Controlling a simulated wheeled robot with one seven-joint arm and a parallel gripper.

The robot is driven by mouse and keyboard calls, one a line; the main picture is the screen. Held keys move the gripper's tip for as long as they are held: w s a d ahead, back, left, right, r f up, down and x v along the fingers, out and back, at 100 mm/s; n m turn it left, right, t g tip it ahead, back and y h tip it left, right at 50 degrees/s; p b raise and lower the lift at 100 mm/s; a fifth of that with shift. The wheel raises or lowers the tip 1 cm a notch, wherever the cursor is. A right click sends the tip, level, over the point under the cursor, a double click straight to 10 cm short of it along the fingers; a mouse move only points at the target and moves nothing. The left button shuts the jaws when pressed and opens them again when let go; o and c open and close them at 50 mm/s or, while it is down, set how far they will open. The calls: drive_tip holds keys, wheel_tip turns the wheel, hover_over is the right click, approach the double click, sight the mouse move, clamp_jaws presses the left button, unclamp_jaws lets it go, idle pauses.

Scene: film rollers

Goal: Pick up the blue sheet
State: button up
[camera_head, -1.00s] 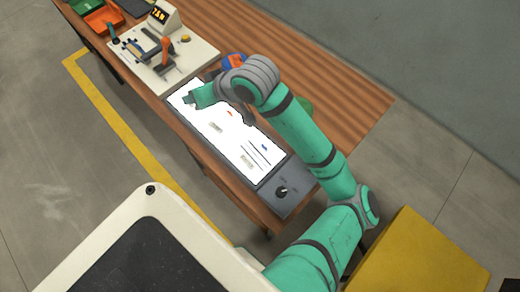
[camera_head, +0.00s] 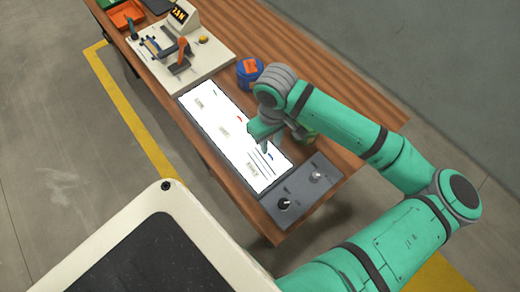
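A lit white panel (camera_head: 208,128) lies on the long wooden bench. A small blue piece (camera_head: 270,156), which looks like the blue sheet, lies on it near its right edge, beside several dark lines. A red piece (camera_head: 239,119) and a green piece (camera_head: 214,92) lie farther up the panel. My gripper (camera_head: 266,147) points down over the panel's right side, close to the blue piece. Whether it touches the piece, and whether its fingers are apart, cannot be made out. My wrist hides part of the panel's right edge.
A grey control plate (camera_head: 301,195) with knobs adjoins the panel's near end. A blue tub (camera_head: 249,69) with an orange label stands behind the panel. A pale board (camera_head: 212,62) with a splicing device is farther along. An orange tray (camera_head: 127,15) sits at the far end.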

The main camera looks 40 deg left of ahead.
sight(270, 154)
drive_tip(key=shift+w+d+f, duration=0.1)
drive_tip(key=shift+d+f, duration=0.1)
drive_tip(key=shift+f, duration=0.4)
drive_tip(key=shift+a+f, duration=0.15)
drive_tip(key=shift+f, duration=1.15)
drive_tip(key=shift+a+f, duration=0.1)
drive_tip(key=shift+f, duration=1.15)
drive_tip(key=shift+d, duration=0.1)
clamp_jaws()
